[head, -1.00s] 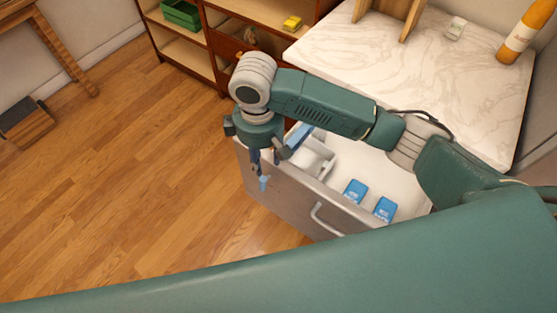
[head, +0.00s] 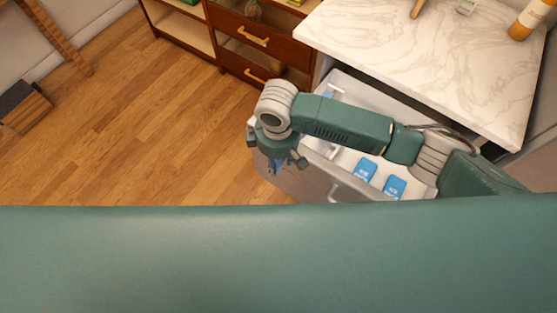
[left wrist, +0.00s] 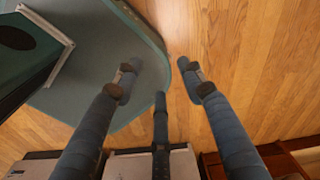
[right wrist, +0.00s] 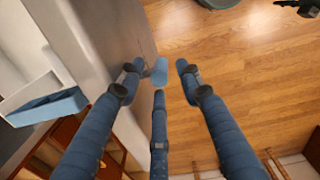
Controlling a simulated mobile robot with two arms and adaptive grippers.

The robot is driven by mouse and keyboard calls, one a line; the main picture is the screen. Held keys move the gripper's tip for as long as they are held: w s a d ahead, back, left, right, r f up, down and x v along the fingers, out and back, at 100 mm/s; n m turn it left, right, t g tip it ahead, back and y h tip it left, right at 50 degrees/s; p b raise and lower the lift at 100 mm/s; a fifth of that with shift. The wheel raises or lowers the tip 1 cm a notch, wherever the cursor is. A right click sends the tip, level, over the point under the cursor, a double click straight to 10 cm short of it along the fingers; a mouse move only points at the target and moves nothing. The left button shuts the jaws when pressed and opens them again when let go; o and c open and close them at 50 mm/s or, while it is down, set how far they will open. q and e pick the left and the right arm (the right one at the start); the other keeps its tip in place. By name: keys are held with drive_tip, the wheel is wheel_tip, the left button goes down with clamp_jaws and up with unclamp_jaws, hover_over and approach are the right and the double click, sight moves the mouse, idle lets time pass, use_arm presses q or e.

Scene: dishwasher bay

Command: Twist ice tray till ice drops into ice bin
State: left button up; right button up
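The light-blue ice tray (right wrist: 48,106) shows at the left of the right wrist view, against a white bin (right wrist: 28,92). In the head view the white bin (head: 322,147) is in the open drawer, partly behind my right arm. A light-blue bit (head: 329,94) shows beyond the arm; I cannot tell if it is the tray. My right gripper (right wrist: 160,72) is open outside the drawer front, apart from the tray. A small light-blue piece shows between its fingertips; I cannot tell what it is. My left gripper (left wrist: 160,72) is open and empty above the floor. Ice is not clearly visible.
Blue packs (head: 364,169) lie in the drawer, whose front has a handle (head: 347,190). A marble counter (head: 430,50) is behind it, with a bottle (head: 530,20) at its right. Brown drawers (head: 258,38) stand at the back.

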drive_tip(key=shift+f, duration=1)
drive_tip(key=shift+c, duration=0.2)
clamp_jaws()
drive_tip(key=shift+s+d+r+t+y+p, duration=0.15)
drive_tip(key=shift+s+d+t+y+p, duration=0.2)
drive_tip(key=shift+p, duration=0.65)
drive_tip(key=shift+t+y+p, duration=0.25)
drive_tip(key=shift+y+p, duration=0.15)
drive_tip(key=shift+y, duration=0.15)
use_arm(q)
drive_tip(key=shift+w+a+r, duration=0.1)
drive_tip(key=shift+w+r, duration=0.15)
drive_tip(key=shift+r, duration=0.6)
drive_tip(key=shift+w+a+r, duration=0.1)
drive_tip(key=shift+w+r, duration=0.15)
drive_tip(key=shift+r, duration=0.55)
use_arm(e)
drive_tip(key=shift+d+f+t+y, duration=0.1)
drive_tip(key=shift+f+t+y, duration=0.1)
drive_tip(key=shift+t+y, duration=0.35)
drive_tip(key=shift+d+f+t+y, duration=0.1)
drive_tip(key=shift+f+t+y, duration=0.2)
drive_tip(key=shift+y, duration=0.35)
drive_tip(key=shift+r, duration=0.1)
